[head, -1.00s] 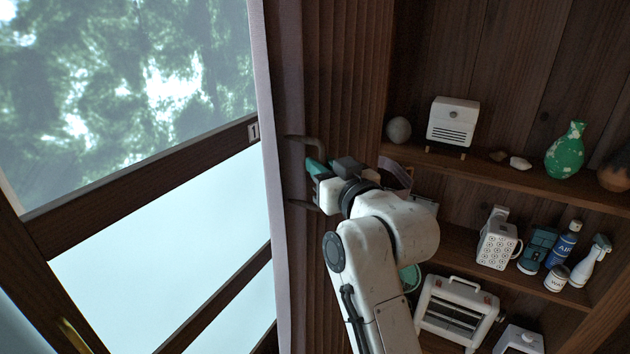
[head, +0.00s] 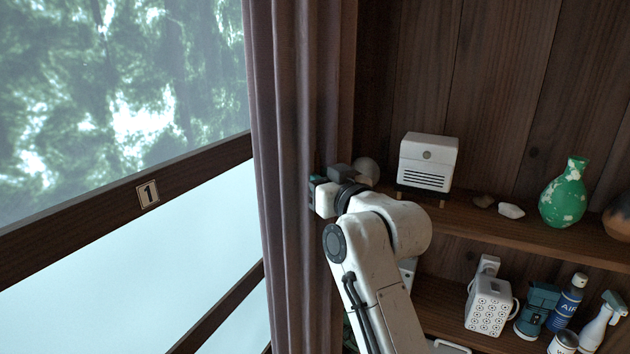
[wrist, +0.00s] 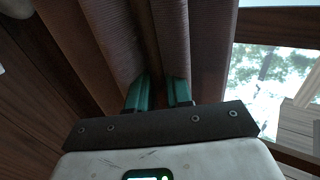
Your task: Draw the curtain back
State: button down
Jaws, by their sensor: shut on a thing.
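The curtain (head: 287,120) is brownish mauve and hangs in bunched vertical folds between the window and the shelves. My gripper (head: 316,187) is at its right part in the head view, with the fingertips partly hidden in the folds. In the wrist view, the two green fingers of my gripper (wrist: 158,92) are shut on a fold of the curtain (wrist: 172,35), with cloth between them and more folds on both sides.
Wooden shelves (head: 480,222) on the right hold a white heater-like box (head: 428,162), a green vase (head: 565,192), a white patterned box (head: 489,305) and several bottles.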

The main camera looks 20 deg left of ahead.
jog(key=shift+w+d, duration=0.15)
jog(key=shift+w, duration=0.05)
jog(key=shift+r, duration=0.1)
jog(key=c, duration=1.4)
grip_release()
jog(key=shift+w, duration=0.1)
jog(key=shift+o, duration=0.9)
jog(key=shift+w, duration=0.1)
jog(key=b+v, duration=0.1)
jog(key=v, duration=0.9)
jog(key=shift+s+d+b, duration=0.2)
jog(key=shift+s+b, duration=0.1)
jog(key=shift+s, duration=0.05)
